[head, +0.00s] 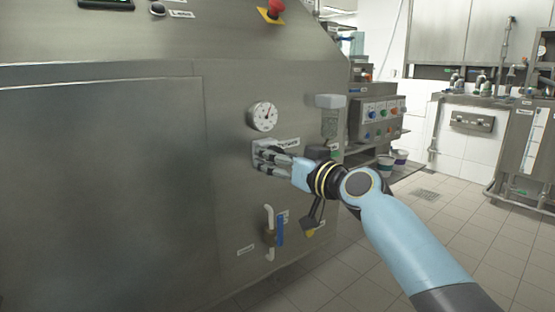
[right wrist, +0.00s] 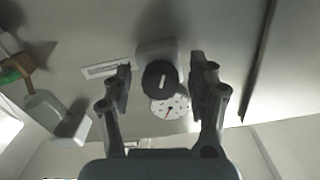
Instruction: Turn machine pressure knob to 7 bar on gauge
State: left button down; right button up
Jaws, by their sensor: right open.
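The round white pressure gauge (head: 263,116) sits on the machine's steel front. It also shows in the right wrist view (right wrist: 170,108); its numbers are too small to read. The black pressure knob (right wrist: 160,80), with a pale pointer line, projects from the panel beside the gauge. My right gripper (head: 260,157) is at the panel just below the gauge and largely hides the knob in the head view. In the right wrist view my gripper (right wrist: 161,70) is open, one finger each side of the knob, with visible gaps. My left gripper is out of view.
A blue-handled valve (head: 279,230) with a white pipe is below my gripper. A red emergency button (head: 275,10) is above. A grey box (head: 330,101) projects right of the gauge. A control box with coloured buttons (head: 382,115) stands behind. Tiled floor is open at right.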

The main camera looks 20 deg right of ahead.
jog(key=shift+c, duration=0.4)
jog(key=c, duration=1.1)
jog(key=shift+m, duration=0.4)
jog(key=m+p, duration=0.1)
jog(key=m, duration=0.1)
jog(key=shift+m, duration=0.3)
jog(key=shift+a+r+m, duration=0.1)
jog(key=shift+m, duration=0.8)
jog(key=shift+m+p, duration=0.35)
jog(key=shift+m, duration=0.25)
